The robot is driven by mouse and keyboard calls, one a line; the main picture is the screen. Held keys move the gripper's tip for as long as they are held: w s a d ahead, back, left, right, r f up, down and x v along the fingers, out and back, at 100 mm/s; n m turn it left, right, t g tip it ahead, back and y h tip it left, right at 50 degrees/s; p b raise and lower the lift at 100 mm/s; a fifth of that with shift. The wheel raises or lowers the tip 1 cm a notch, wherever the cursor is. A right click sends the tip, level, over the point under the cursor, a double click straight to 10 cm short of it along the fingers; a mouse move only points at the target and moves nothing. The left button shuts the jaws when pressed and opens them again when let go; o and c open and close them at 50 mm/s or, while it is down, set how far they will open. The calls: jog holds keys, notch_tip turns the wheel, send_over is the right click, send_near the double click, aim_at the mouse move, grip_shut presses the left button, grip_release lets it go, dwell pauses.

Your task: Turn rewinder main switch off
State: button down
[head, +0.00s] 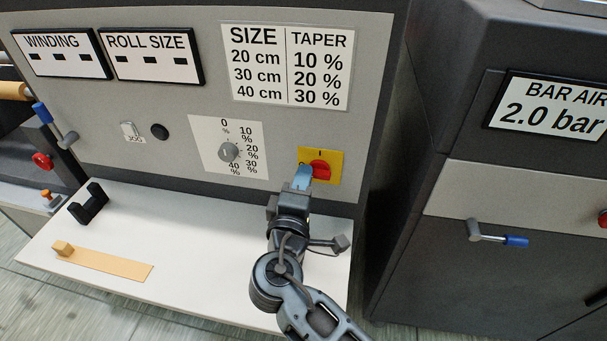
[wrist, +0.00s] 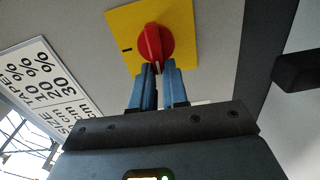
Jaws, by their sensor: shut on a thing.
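The rewinder main switch is a red rotary knob (head: 320,170) on a yellow square plate (head: 335,158), low on the right of the grey panel. In the wrist view the red knob (wrist: 156,44) shows in front of the yellow plate (wrist: 180,14), with a short black mark on the plate's left side. My gripper (head: 303,177) is at the knob; its blue fingers (wrist: 158,70) are shut on the near part of the knob. In the head view the fingers hide the knob's left part.
A taper dial (head: 228,152) sits left of the switch, below the SIZE/TAPER chart (head: 287,66). A white shelf (head: 190,262) with a tan strip (head: 108,262) and a black holder (head: 88,203) juts out below. A dark cabinet (head: 455,120) stands at right.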

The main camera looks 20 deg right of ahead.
jog(key=shift+f+n, duration=0.15)
jog(key=shift+n, duration=0.25)
jog(key=c, duration=1.1)
grip_release()
jog(key=shift+c, duration=0.2)
jog(key=shift+s+a, duration=0.1)
jog(key=v, duration=0.7)
jog(key=shift+s+b, duration=0.25)
jog(key=shift+b, duration=0.2)
jog(key=shift+a, duration=0.2)
